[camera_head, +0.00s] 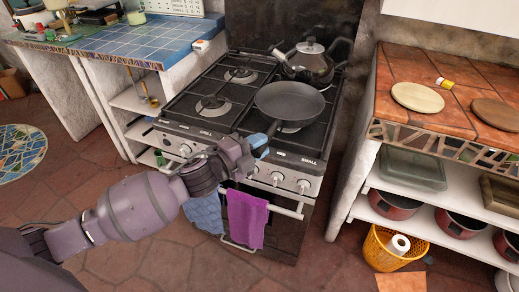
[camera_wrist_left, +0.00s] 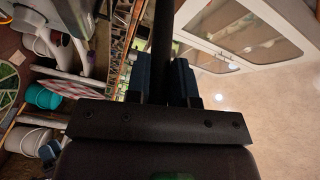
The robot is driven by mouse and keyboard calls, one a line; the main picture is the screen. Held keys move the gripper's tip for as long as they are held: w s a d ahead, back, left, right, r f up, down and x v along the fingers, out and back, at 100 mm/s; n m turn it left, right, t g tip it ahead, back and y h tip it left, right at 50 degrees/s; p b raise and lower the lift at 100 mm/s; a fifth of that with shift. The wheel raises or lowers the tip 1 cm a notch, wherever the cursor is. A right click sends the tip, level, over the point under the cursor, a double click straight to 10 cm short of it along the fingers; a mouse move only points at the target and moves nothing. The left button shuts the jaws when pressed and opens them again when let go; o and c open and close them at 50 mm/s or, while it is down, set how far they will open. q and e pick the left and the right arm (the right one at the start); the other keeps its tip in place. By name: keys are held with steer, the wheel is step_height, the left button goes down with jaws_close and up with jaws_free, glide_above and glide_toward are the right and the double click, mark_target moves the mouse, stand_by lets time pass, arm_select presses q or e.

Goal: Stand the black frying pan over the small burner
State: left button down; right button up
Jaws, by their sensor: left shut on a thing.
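The black frying pan (camera_head: 289,99) is level above the front right of the stove (camera_head: 203,131), and its handle points toward me. Part of the front right burner (camera_head: 289,128) shows below the pan; the rest is hidden. I cannot tell whether the pan touches the grate. My left gripper (camera_head: 259,144) is shut on the pan handle. In the left wrist view the dark handle (camera_wrist_left: 162,45) runs up between the fingers. The back left burner (camera_head: 240,75) and front left burner (camera_head: 212,106) are bare. My right gripper is not in view.
A metal kettle (camera_head: 310,62) stands at the back right of the stove, close behind the pan. A purple towel (camera_head: 246,216) and a blue towel (camera_head: 204,212) hang at the oven front. A tiled counter (camera_head: 455,105) with round boards stands right, a blue-tiled counter (camera_head: 150,42) left.

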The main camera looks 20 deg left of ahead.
arm_select(q)
steer(key=shift+f, duration=0.65)
steer(key=c, duration=1)
jaws_free()
steer(key=shift+f, duration=0.1)
steer(key=v, duration=1.2)
steer(key=shift+s+p, duration=0.1)
steer(key=shift+p, duration=0.2)
